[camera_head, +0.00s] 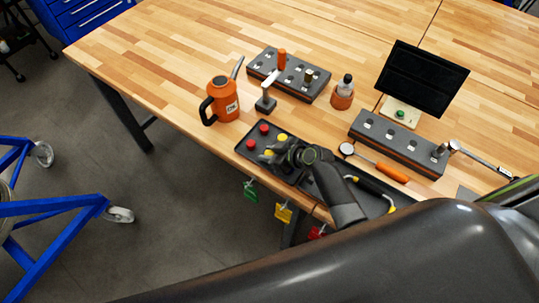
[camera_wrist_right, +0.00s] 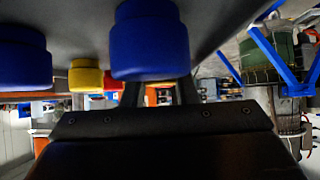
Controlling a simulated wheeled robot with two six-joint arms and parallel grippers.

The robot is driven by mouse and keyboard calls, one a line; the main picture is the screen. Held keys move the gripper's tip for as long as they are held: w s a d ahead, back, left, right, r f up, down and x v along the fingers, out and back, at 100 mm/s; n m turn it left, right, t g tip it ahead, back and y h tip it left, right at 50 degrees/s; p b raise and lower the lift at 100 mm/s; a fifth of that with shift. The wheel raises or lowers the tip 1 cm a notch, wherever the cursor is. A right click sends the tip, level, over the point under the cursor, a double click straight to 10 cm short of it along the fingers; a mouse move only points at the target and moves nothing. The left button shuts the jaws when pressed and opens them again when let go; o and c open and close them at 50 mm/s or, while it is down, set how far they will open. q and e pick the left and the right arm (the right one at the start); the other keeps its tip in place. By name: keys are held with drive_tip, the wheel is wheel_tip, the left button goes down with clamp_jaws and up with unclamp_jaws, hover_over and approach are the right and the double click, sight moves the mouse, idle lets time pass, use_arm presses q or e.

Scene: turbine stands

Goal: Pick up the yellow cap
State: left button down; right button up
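Two yellow caps stand on the dark tray (camera_head: 244,152) in the head view: one yellow cap (camera_head: 282,137) beside the red caps, and one yellow cap (camera_head: 268,153) partly covered by my right gripper (camera_head: 278,156). The right wrist view shows one yellow cap (camera_wrist_right: 85,76) left of the gripper, behind a large blue cap (camera_wrist_right: 150,40). My right gripper's fingers (camera_wrist_right: 160,92) are apart with a gap between them, close to that blue cap; nothing is clearly held. In the head view the blue caps are hidden. My left gripper is out of view.
Two red caps (camera_head: 257,136) share the tray, as does a second blue cap (camera_wrist_right: 22,58). An orange oil can (camera_head: 222,98), a dark block with tools (camera_head: 290,80), an orange bottle (camera_head: 342,94), a second block (camera_head: 395,145) and a screen (camera_head: 422,80) stand around. Open wood lies beyond.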

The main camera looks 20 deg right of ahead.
sight(270, 154)
clamp_jaws()
drive_tip(key=shift+r, duration=0.1)
wheel_tip(270, 154, up, 10)
drive_tip(key=shift+f+b, duration=0.1)
drive_tip(key=shift+b, duration=0.85)
drive_tip(key=shift+o, duration=0.9)
unclamp_jaws()
clamp_jaws()
